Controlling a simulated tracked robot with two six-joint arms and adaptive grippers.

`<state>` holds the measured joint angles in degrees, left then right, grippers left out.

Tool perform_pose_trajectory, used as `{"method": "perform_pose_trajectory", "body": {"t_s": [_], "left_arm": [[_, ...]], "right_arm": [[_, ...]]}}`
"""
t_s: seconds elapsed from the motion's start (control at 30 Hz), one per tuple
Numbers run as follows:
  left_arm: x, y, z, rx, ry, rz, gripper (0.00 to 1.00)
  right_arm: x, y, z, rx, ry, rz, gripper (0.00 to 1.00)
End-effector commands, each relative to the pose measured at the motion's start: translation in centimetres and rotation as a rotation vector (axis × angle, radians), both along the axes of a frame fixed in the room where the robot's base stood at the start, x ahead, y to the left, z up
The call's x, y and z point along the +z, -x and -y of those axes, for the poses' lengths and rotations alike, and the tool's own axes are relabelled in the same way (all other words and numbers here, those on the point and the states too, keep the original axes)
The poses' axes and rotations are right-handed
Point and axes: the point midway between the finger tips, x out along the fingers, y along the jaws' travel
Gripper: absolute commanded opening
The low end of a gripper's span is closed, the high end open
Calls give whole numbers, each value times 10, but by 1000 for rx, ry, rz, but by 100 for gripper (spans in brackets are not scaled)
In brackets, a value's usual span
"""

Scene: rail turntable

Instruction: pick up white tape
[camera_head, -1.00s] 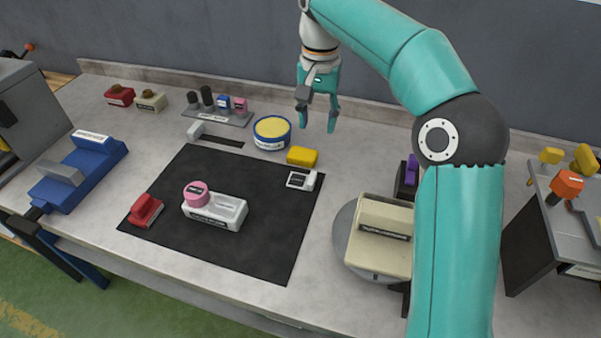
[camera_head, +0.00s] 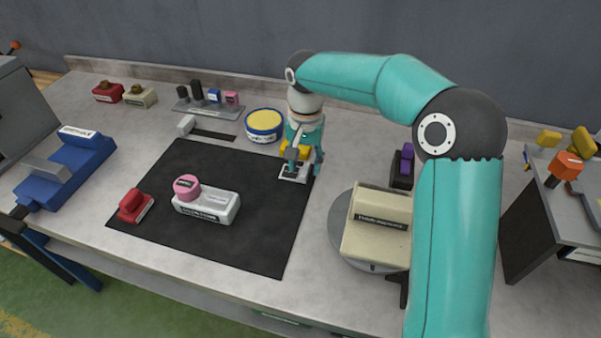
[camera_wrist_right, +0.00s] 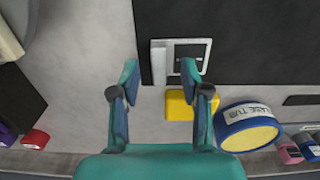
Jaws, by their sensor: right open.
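A small white square thing with a dark face, which looks like the white tape (camera_head: 292,178), lies at the far right corner of the black mat. In the right wrist view it (camera_wrist_right: 160,65) lies just beyond my fingers, partly covered by one fingertip. My right gripper (camera_head: 304,168) is open and empty, low over it and hiding part of it in the head view. In the right wrist view my gripper's fingers (camera_wrist_right: 160,78) are apart, with bare bench and the white thing's edge between them. I cannot tell whether they touch it. My left gripper is not in view.
A yellow block (camera_wrist_right: 178,105) and a blue tub with a yellow top (camera_head: 264,122) stand close to the gripper. A white block (camera_head: 215,208) with a pink disc and a red piece (camera_head: 135,206) lie on the mat (camera_head: 250,245). A beige block on a turntable (camera_head: 338,235) stands right.

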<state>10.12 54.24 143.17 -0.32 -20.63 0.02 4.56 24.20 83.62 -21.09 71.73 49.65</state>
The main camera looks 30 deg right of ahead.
Motion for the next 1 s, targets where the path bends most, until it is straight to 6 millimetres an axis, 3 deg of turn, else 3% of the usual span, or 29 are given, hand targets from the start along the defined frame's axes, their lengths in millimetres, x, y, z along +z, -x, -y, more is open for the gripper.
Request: {"method": "perform_pose_trajectory", "body": {"t_s": [0.13,0.37,0.63,1.0], "left_arm": [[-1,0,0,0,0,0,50],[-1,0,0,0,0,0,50],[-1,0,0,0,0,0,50],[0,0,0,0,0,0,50]], "right_arm": [[-13,0,1,-2,1,-1,46],[-14,0,1,-2,0,0,46],[-14,1,2,-3,0,0,2],[-12,1,2,-4,-1,1,2]]}}
